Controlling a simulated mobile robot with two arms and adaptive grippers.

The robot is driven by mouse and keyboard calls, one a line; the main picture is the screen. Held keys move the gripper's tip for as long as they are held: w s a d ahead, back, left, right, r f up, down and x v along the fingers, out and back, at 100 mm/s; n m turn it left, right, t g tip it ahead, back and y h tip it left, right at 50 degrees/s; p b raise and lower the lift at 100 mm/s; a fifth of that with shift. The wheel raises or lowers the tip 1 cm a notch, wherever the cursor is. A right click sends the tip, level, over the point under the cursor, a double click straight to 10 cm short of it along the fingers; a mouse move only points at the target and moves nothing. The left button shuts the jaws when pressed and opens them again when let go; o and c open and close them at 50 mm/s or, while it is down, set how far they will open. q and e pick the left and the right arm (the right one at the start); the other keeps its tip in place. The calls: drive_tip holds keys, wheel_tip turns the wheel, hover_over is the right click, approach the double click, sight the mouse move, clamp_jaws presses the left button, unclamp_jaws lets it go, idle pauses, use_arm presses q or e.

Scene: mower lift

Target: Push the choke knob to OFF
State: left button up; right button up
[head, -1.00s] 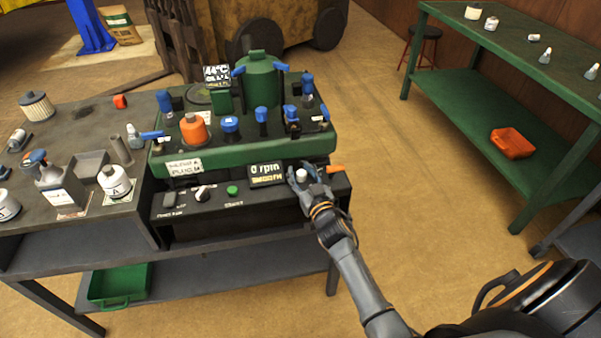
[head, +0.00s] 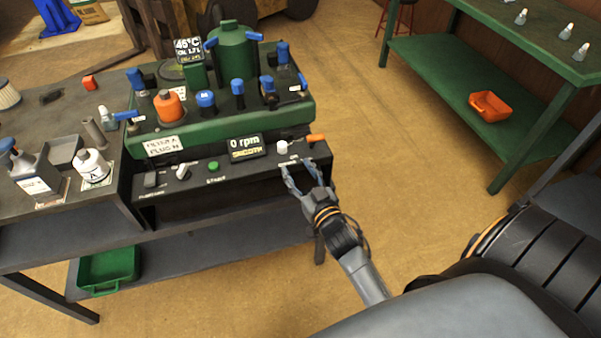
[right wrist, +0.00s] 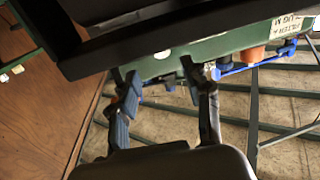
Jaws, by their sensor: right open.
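A small white knob (head: 282,147), which I take for the choke knob, stands at the right end of the dark control panel (head: 215,179). Its lettering is too small to read. My right gripper (head: 298,170) is open and empty, just in front of and below the knob, with its fingers spread toward the panel. It seems apart from the knob. In the right wrist view the open fingers (right wrist: 163,92) have nothing between them. A small white spot shows beyond them; I cannot tell if it is the knob. My left gripper is not in view.
An orange lever (head: 316,138) sits right beside the knob. A display (head: 245,147) reads 0 rpm and SMOOTH. A green button (head: 214,166) and another white knob (head: 183,172) lie left on the panel. The green machine (head: 215,126) stands behind.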

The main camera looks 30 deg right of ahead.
sight(280, 163)
drive_tip(key=shift+s, duration=0.45)
drive_tip(key=shift+a+f, duration=0.15)
drive_tip(key=shift+a, duration=0.1)
drive_tip(key=c, duration=0.6)
drive_tip(key=a+f+n, duration=0.1)
drive_tip(key=n, duration=0.1)
drive_tip(key=a+f+n+g, duration=0.1)
drive_tip(key=shift+a+n, duration=0.25)
drive_tip(key=shift+n, duration=0.15)
clamp_jaws()
drive_tip(key=s+a+r+n+h+p, duration=0.25)
drive_tip(key=s+a+n, duration=0.2)
drive_tip(key=n, duration=0.75)
drive_tip(key=x, duration=0.3)
drive_tip(key=p+x, duration=0.1)
drive_tip(key=x, duration=0.3)
drive_tip(key=r+x, duration=0.1)
drive_tip(key=x, duration=0.2)
drive_tip(key=shift+w+a, duration=0.15)
drive_tip(key=shift+w, duration=0.1)
drive_tip(key=shift+w+d+f+p, duration=0.1)
drive_tip(key=shift+w+d+p, duration=0.15)
drive_tip(key=shift+d, duration=0.35)
drive_tip(key=shift+w+d+p, duration=0.2)
drive_tip(key=shift+w+d, duration=0.05)
drive_tip(key=shift+d, duration=0.3)
drive_tip(key=shift+w+d+f, duration=0.15)
drive_tip(key=shift+w+d, duration=0.15)
drive_tip(key=shift+d, duration=0.25)
